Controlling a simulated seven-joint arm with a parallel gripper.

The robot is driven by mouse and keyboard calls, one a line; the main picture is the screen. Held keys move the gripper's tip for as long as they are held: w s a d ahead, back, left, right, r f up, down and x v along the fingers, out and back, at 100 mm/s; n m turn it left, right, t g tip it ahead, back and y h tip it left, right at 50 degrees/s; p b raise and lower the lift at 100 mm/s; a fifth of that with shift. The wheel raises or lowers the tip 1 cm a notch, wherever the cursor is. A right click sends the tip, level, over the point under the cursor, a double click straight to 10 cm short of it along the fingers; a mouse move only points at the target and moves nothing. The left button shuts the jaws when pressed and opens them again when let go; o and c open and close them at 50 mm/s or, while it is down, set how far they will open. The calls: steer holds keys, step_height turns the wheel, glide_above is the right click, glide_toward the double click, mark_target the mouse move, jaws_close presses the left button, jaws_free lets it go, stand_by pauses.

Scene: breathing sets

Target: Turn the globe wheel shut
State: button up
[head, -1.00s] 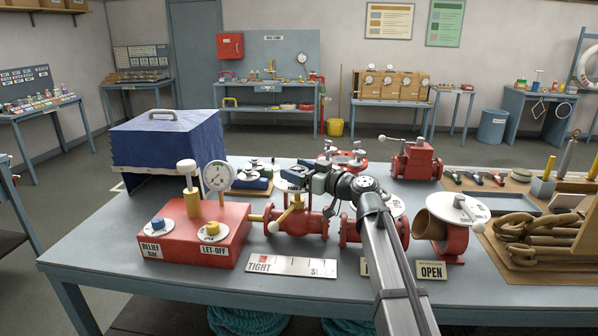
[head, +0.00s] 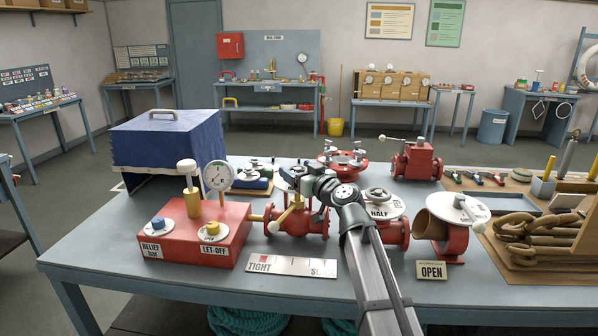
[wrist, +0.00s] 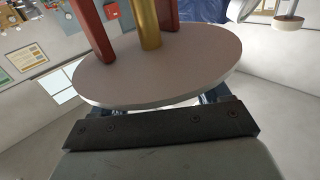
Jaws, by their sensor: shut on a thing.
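A plate marked TIGHT (head: 290,266) lies in front of the valve.
A red box with a gauge (head: 205,235) stands to the left. To the right stand a valve with a HALF plate (head: 380,211), under a small grey wheel (head: 377,194), and a round valve (head: 455,243) behind an OPEN sign (head: 432,270). My arm crosses the bench's front.

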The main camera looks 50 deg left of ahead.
steer(key=shift+s+m+t, duration=0.1)
steer(key=shift+m+t, duration=0.5)
steer(key=shift+t, duration=0.3)
steer(key=shift+m+t+h, duration=0.4)
steer(key=shift+m+t, duration=0.3)
steer(key=shift+t, duration=0.4)
steer(key=o, duration=1)
steer(key=shift+c, duration=0.2)
steer(key=shift+d, duration=0.1)
steer(key=v, duration=1.3)
steer(key=shift+d, duration=0.25)
